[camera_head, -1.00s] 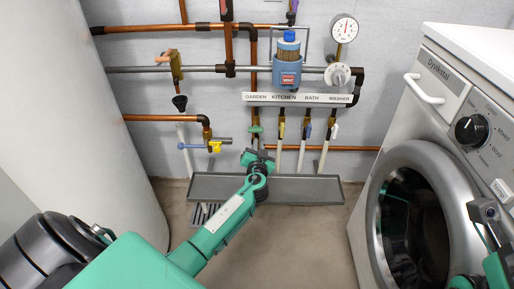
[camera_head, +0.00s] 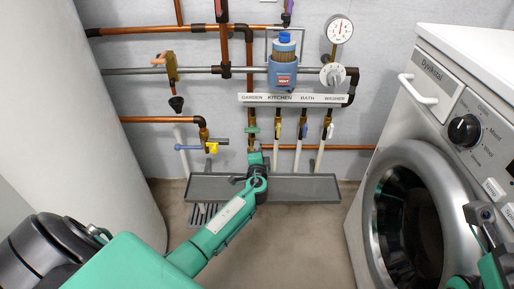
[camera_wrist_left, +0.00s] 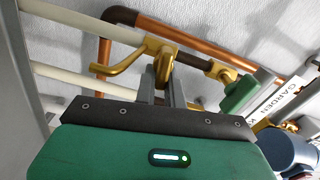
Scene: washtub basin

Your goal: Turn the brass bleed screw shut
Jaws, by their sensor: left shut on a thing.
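My left gripper (camera_head: 250,158) is at the lower end of the garden pipe, below the green valve handle (camera_head: 252,130), and partly hides the fittings there. In the left wrist view its two grey fingers (camera_wrist_left: 162,88) reach up to a brass fitting (camera_wrist_left: 162,58) with a brass arm sticking out to the left. The fingers are closed on a small part at that fitting, which I take for the brass bleed screw; they hide most of it. The green handle also shows in the wrist view (camera_wrist_left: 238,95). Part of my right arm shows at the lower right; its fingers cannot be made out.
A grey trough (camera_head: 310,187) lies below the pipes. The label strip (camera_head: 296,99) and the kitchen, bath and washer taps are to the right. A washing machine (camera_head: 470,70) fills the right side.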

